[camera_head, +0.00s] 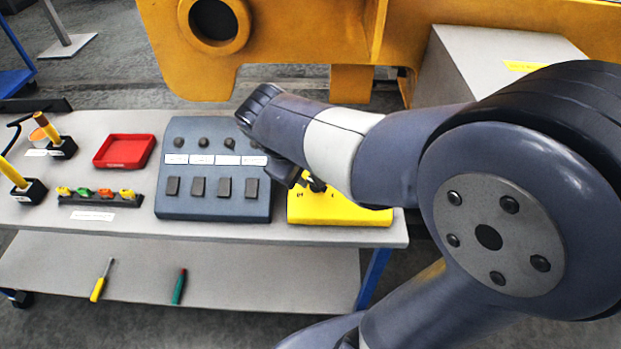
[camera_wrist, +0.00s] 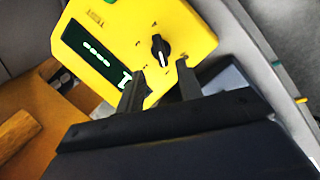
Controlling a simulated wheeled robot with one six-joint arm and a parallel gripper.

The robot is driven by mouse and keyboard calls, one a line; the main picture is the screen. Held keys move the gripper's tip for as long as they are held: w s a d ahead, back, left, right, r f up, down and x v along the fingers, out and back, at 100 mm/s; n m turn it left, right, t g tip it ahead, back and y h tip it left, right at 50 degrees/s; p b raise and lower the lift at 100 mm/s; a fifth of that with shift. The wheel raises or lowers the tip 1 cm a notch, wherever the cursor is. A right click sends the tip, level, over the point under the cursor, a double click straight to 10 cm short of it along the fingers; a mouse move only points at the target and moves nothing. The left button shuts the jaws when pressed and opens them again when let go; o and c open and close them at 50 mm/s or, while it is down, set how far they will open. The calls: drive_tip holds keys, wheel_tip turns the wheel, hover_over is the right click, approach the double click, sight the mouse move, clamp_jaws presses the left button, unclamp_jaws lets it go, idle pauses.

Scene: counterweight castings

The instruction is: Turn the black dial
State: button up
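The black dial (camera_wrist: 160,49) is a round knob with a white pointer line. It sits on the face of a yellow box (camera_wrist: 205,40), beside a dark display (camera_wrist: 90,55) with light digits. The yellow box also shows in the head view (camera_head: 340,208), at the right end of the table; my arm hides part of it and the dial there. In the wrist view, the two dark fingers of my gripper (camera_wrist: 160,85) are apart with nothing between them. Their tips are by the lower edge of the dial, and I cannot tell whether they touch the box.
A dark blue panel (camera_head: 213,206) with knobs and switches stands left of the yellow box. A red tray (camera_head: 125,151) and a rack of coloured pieces (camera_head: 97,197) lie further left. A large yellow casting (camera_head: 290,32) stands behind the table. Two screwdrivers lie on the lower shelf (camera_head: 240,290).

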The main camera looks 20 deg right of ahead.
drive_tip(key=x, duration=0.7)
drive_tip(key=shift+d+f, duration=0.15)
drive_tip(key=shift+f, duration=0.15)
drive_tip(key=shift+c, duration=0.2)
drive_tip(key=c, duration=0.6)
